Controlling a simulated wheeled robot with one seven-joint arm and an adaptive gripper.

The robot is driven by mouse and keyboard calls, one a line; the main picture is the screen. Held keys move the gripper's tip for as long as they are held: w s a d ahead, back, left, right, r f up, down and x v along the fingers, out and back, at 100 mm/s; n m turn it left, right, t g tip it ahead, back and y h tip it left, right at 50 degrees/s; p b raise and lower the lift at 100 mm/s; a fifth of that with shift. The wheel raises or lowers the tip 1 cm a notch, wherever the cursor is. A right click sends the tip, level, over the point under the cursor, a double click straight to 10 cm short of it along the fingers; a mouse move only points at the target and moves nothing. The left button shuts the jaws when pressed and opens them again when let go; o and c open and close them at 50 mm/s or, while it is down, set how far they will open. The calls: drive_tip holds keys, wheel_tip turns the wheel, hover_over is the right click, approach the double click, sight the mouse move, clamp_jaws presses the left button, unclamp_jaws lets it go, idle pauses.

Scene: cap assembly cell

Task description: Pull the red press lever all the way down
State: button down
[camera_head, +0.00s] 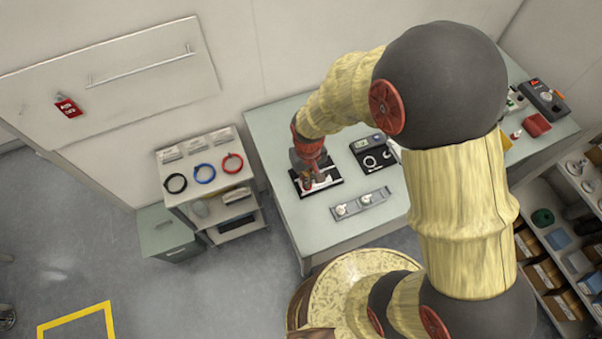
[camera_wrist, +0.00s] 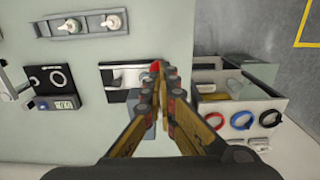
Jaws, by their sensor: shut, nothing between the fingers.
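The press (camera_head: 326,184) stands on the light green table, mostly hidden under my gripper (camera_head: 308,183) in the head view. In the wrist view, the dark base and pale plate of the press (camera_wrist: 120,78) show left of my fingers. My gripper (camera_wrist: 159,70) is shut, its fingertips together with nothing between them. A small red spot, which looks like the end of the red press lever (camera_wrist: 154,64), shows right at the fingertips. I cannot tell whether they touch it. The rest of the lever and its angle are hidden behind the fingers.
A grey holder (camera_head: 361,204) with two round parts lies at the table's front. A dark device with a ring (camera_head: 372,152) sits right of the press. A cart (camera_head: 205,178) with black, blue and red rings stands left. Table between these is clear.

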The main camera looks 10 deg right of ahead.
drive_tip(key=shift+f, duration=0.2)
idle(0.3)
drive_tip(key=shift+s+f+b, duration=0.15)
drive_tip(key=shift+f+b, duration=0.4)
drive_tip(key=shift+f, duration=0.1)
drive_tip(key=shift+s+d+f+b, duration=0.1)
drive_tip(key=shift+s+f+b, duration=0.1)
drive_tip(key=shift+f+b, duration=0.4)
drive_tip(key=shift+f, duration=0.25)
drive_tip(key=shift+s+f+b, duration=0.1)
drive_tip(key=shift+f+b, duration=0.35)
drive_tip(key=shift+f, duration=0.2)
drive_tip(key=shift+f, duration=0.1)
